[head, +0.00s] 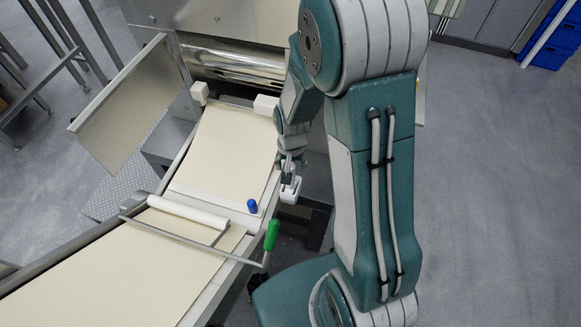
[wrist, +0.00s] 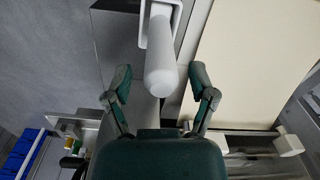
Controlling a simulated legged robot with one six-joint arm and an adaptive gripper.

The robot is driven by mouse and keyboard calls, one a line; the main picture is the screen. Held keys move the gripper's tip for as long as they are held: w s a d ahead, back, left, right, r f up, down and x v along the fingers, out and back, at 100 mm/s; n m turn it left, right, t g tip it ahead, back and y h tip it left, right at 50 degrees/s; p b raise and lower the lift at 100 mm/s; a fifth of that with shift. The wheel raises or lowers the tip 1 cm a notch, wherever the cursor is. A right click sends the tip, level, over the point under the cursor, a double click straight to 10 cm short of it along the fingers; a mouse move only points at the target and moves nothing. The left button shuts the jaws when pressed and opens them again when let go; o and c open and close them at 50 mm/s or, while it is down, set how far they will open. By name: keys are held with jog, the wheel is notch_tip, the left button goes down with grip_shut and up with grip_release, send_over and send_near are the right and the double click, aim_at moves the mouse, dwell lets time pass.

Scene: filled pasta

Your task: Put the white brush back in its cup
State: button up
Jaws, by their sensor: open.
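The white brush (wrist: 161,62) shows in the wrist view as a thick white handle with its rounded end toward me. Its other end runs into a white square-rimmed cup (wrist: 143,28) at the top of that view. The brush's lower part is hidden inside or behind the rim. In the head view the white cup (head: 291,190) hangs beside the right edge of the dough table. My gripper (wrist: 160,71) is open, with one green finger on each side of the handle's end and visible gaps to both. In the head view my gripper (head: 287,160) is small, just above the cup.
A pale dough sheet (head: 225,150) covers the table left of the cup. A steel roller (head: 240,68) is behind. Floor is clear at right.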

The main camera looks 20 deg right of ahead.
notch_tip(320, 180, up, 11)
jog(key=shift+f, duration=0.2)
jog(key=s+r+n+t, duration=0.4)
jog(key=s+r+t, duration=0.1)
jog(key=s+r, duration=0.9)
notch_tip(320, 180, up, 4)
jog(key=shift+s+f+n+t, duration=0.1)
jog(key=shift+s+n+t, duration=0.1)
jog(key=shift+n+t, duration=0.1)
jog(key=shift+a, duration=0.1)
dwell(0.5)
